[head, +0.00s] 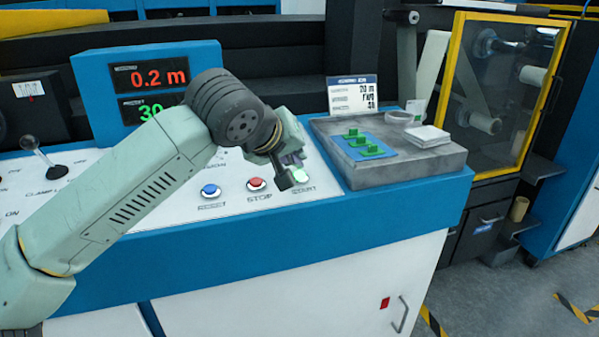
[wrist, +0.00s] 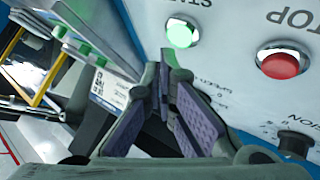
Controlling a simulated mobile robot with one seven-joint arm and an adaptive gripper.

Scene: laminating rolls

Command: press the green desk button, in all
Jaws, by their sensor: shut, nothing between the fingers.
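The green button (wrist: 181,33) sits on the white control panel, lit bright green, with a START label beside it in the wrist view. In the head view the green button (head: 299,176) shows just right of my fingertips. My gripper (head: 285,180) is shut and empty, pointing down at the panel close to the button. In the wrist view my gripper (wrist: 166,62) has its fingertips together just below the button in the picture. I cannot tell whether they touch it.
A red STOP button (head: 257,184) and a blue button (head: 210,190) are left of the green one. A grey tray (head: 405,170) with green pieces on a blue mat stands to the right. A display (head: 150,80) reading 0.2 m stands behind my arm.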

